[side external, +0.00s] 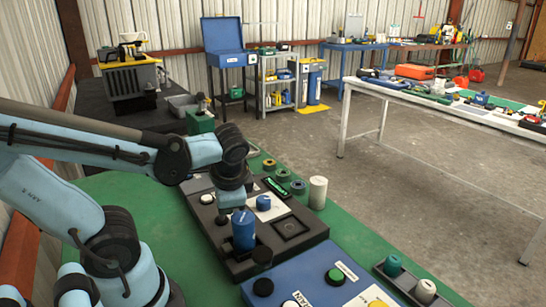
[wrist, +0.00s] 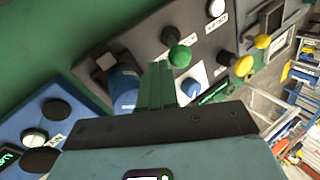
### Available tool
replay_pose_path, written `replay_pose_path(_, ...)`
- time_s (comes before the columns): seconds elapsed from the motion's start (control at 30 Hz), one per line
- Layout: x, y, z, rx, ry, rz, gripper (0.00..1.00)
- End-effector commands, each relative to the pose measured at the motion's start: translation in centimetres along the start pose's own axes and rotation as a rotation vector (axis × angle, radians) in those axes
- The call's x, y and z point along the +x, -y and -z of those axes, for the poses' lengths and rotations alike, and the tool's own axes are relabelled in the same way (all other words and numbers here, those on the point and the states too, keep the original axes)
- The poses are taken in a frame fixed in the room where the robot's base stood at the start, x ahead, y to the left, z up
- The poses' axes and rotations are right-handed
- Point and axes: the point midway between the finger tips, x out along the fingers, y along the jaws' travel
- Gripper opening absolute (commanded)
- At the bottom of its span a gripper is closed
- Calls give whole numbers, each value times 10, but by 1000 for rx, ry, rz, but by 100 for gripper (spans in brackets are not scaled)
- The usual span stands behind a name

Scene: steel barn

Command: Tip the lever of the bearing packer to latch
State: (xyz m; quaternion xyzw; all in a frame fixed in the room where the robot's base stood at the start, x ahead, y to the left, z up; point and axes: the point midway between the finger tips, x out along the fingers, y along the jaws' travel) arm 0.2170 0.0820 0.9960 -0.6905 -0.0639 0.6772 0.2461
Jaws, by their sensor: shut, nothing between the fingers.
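A dark grey panel, which also shows in the wrist view (wrist: 140,45), lies on the green bench and has a blue cylinder (side external: 243,232) standing on it. The wrist view shows the cylinder (wrist: 124,88) left of the fingers. A green ball knob (wrist: 180,56) is just beyond the fingertips in the wrist view. I cannot tell for sure which part is the packer's lever. My gripper (wrist: 157,80) is shut and empty, with its green fingers together over the panel. In the side view my gripper (side external: 232,199) is low, close behind the cylinder; its fingertips are not clear.
A blue panel (side external: 310,275) with round knobs sits in front of the dark one. A white-blue dial (side external: 263,203), a lit green display (side external: 277,187) and a square recess (side external: 291,228) are on the dark panel. A pale cylinder (side external: 318,192) stands at its right. Yellow knobs (wrist: 243,66) lie to the right.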

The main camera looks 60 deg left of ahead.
Motion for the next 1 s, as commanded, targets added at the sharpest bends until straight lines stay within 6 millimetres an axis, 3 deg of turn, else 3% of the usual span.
replay_pose_path(0.2,8,0,-1,0,1,0,0)
replay_pose_path(1.0,7,7,-2,-7,-14,-59,0)
